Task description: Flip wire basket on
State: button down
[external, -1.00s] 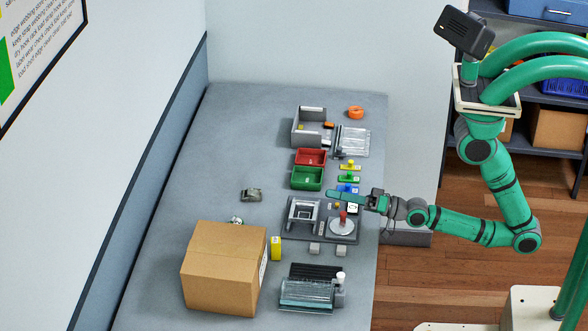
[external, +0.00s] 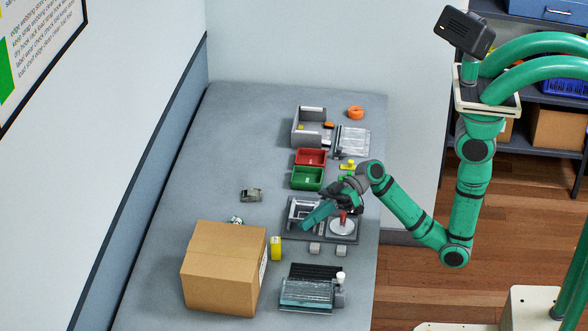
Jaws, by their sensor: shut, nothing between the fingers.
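I cannot make out anything that is clearly a wire basket. A dark base plate (external: 316,236) on the bench carries a grey open frame (external: 294,209) and a pale round disc (external: 341,228) with a red knob (external: 343,215). My gripper (external: 306,222) is shut and empty, its teal fingers pointing down and left over the right part of the grey frame, left of the red knob. I cannot tell whether it touches the frame. The hand hides part of the frame and the small coloured pieces behind it.
Green (external: 306,179) and red bins (external: 311,157) stand behind the plate, with a yellow piece (external: 347,165) to their right. Two grey blocks (external: 315,248) and a yellow block (external: 276,248) lie in front. A cardboard box (external: 222,268) stands front left. The back left bench is clear.

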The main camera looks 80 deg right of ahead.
jog(key=s+a+r+n+g+y, duration=0.2)
jog(key=s+a+r+n+g, duration=0.2)
jog(key=s+n+g, duration=0.6)
jog(key=r+n, duration=0.2)
jog(key=shift+s+a+n+y, duration=0.2)
jog(key=shift+s+n+y, duration=0.05)
jog(key=shift+n+y, duration=0.05)
jog(key=shift+a, duration=0.1)
jog(key=a+f, duration=0.6)
jog(key=a, duration=0.3)
jog(key=shift+a+f, duration=0.25)
jog(key=shift+a, duration=0.05)
jog(key=shift+f, duration=0.1)
